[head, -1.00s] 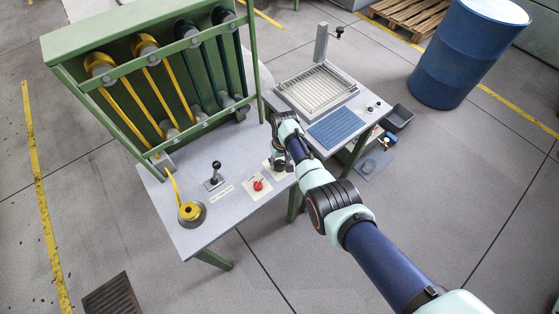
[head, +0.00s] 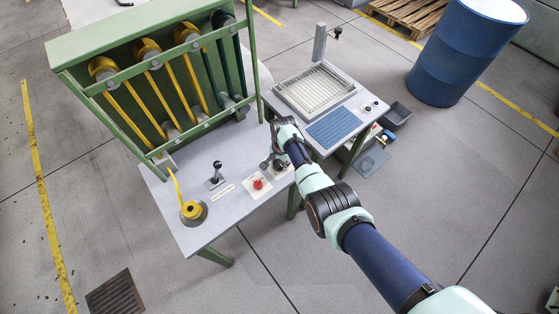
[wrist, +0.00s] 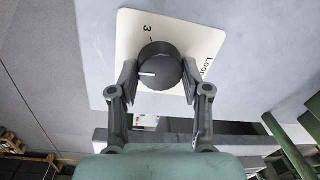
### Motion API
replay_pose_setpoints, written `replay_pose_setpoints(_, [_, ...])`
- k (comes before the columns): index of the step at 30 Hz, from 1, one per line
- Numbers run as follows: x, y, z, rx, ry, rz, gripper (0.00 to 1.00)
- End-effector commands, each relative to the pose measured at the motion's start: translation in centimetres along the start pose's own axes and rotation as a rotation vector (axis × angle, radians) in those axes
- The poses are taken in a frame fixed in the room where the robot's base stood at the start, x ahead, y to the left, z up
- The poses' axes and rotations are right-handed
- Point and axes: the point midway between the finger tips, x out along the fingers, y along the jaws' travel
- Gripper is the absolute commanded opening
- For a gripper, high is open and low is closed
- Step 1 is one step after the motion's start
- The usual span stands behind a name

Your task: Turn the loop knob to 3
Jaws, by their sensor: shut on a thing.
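The loop knob (wrist: 160,66) is dark and round, on a white plate (wrist: 128,33) with a printed "3" and a partly hidden "Loop". Its white pointer line points left in the wrist view, while the "3" is above it, near the top. My gripper (wrist: 159,76) has one finger on each side of the knob and is shut on it. In the head view, my gripper (head: 273,160) is at the right end of the green-framed machine's table, and the knob is mostly hidden. Three yellow loops (head: 149,85) and two dark green ones (head: 233,75) hang in the rack.
A red knob (head: 258,184) and a black lever (head: 216,172) stand left of my gripper on the grey table (head: 225,215). A yellow strand runs into a round holder (head: 194,212). A side table with a tray (head: 314,88) adjoins at right. A blue barrel (head: 462,50) stands beyond.

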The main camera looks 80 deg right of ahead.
Motion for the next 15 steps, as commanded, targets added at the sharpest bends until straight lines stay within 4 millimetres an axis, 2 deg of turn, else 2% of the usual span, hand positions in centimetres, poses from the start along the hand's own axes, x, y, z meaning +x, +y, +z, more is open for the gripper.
replay_pose_setpoints(15, [-0.04, 0.09, 0.16, 0.484, 0.034, 0.001, 0.13])
